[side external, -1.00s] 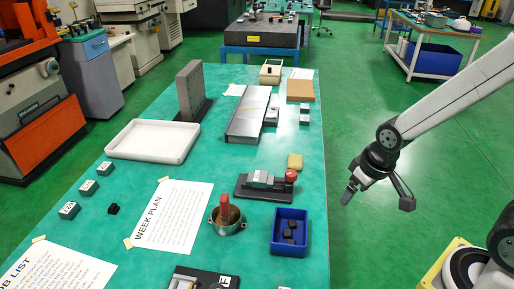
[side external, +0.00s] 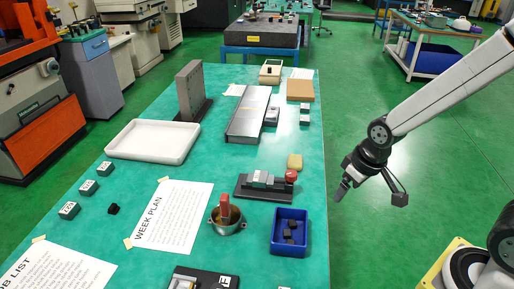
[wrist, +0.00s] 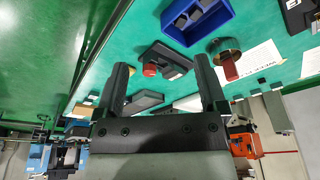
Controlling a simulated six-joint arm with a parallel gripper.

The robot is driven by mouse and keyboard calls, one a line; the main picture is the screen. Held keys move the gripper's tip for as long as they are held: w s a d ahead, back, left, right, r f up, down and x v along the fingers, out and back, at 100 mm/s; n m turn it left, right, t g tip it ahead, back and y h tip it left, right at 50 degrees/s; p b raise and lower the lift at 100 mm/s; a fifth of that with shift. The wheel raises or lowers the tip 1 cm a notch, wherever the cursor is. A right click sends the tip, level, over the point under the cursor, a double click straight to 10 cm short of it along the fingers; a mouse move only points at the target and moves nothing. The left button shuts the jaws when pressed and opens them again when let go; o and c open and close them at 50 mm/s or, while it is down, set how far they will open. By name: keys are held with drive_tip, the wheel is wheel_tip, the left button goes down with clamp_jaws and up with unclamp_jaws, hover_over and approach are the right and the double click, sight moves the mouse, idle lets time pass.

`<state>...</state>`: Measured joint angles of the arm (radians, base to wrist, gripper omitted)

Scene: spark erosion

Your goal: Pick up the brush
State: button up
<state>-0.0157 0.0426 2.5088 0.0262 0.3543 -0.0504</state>
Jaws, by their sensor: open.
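The brush (side external: 224,207) appears to be the reddish-brown handle standing up in a round metal pot (side external: 227,226) on the green bench. Its lower part is hidden inside the pot. In the wrist view the handle (wrist: 229,68) and the pot (wrist: 215,47) show at the upper right, beyond the right finger. My gripper (side external: 344,189) is open and empty. It is off the bench's right edge, to the right of the brush and well apart from it.
A blue bin (side external: 275,246) with dark blocks stands right of the pot. A week plan sheet (side external: 165,223) lies left. A white tray (side external: 116,151) is farther back.

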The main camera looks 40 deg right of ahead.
drive_tip(key=w+a+f+n+y, duration=0.15)
drive_tip(key=w+a+n, duration=0.4)
drive_tip(key=w, duration=0.75)
drive_tip(key=n+y, duration=0.2)
drive_tip(key=n, duration=0.1)
hover_over(225, 197)
drive_tip(key=s+d, duration=0.2)
drive_tip(key=shift+t+h, duration=0.25)
drive_tip(key=shift+t, duration=0.05)
drive_tip(key=f, duration=0.5)
drive_tip(key=shift+w+a+f, duration=0.1)
drive_tip(key=shift+w+a, duration=0.1)
drive_tip(key=shift+a, duration=0.15)
drive_tip(key=shift+f, duration=0.15)
drive_tip(key=shift+x, duration=1.2)
drive_tip(key=shift+w, duration=0.1)
drive_tip(key=shift+x, duration=2.6)
drive_tip(key=shift+w, duration=0.1)
